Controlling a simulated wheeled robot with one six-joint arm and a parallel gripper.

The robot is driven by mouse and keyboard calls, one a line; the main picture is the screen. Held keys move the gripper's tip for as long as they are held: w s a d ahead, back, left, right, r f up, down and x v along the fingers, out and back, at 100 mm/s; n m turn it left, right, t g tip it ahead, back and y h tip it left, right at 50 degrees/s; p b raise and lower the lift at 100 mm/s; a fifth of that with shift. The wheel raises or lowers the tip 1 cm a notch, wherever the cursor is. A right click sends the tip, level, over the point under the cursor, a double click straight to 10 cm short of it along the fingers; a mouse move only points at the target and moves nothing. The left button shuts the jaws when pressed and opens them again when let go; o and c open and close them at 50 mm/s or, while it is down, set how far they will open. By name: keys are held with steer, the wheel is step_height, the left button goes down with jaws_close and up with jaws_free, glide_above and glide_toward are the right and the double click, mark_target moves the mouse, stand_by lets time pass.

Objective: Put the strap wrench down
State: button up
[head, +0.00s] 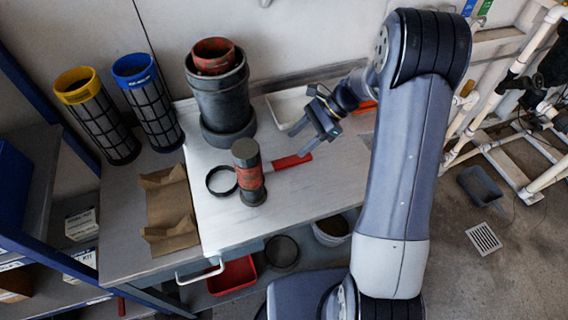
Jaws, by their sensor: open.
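The strap wrench (290,161) lies on the light workbench top (300,197). Its red handle points right and its black strap loop rests flat at the left. The middle of the wrench is hidden behind a short dark cylinder with a red band (249,172), which stands upright in front of it. My gripper (302,138) is open and empty, just above and beyond the handle's right end. It appears apart from the handle, though the exact gap is hard to tell.
A large dark cylinder with a red inner ring (219,95) stands behind the wrench. Yellow-topped (95,115) and blue-topped (147,105) mesh cartridges stand at left, near brown paper (168,208). A white tray (287,106) lies at the back. The front right bench top is clear.

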mark_target(276, 163)
steer(key=x, duration=0.8)
steer(key=shift+s+a+f+p, duration=0.2)
steer(key=shift+s+p, duration=0.1)
steer(key=shift+p, duration=0.1)
steer(key=shift+c, duration=0.4)
jaws_close()
steer(key=shift+r, duration=0.1)
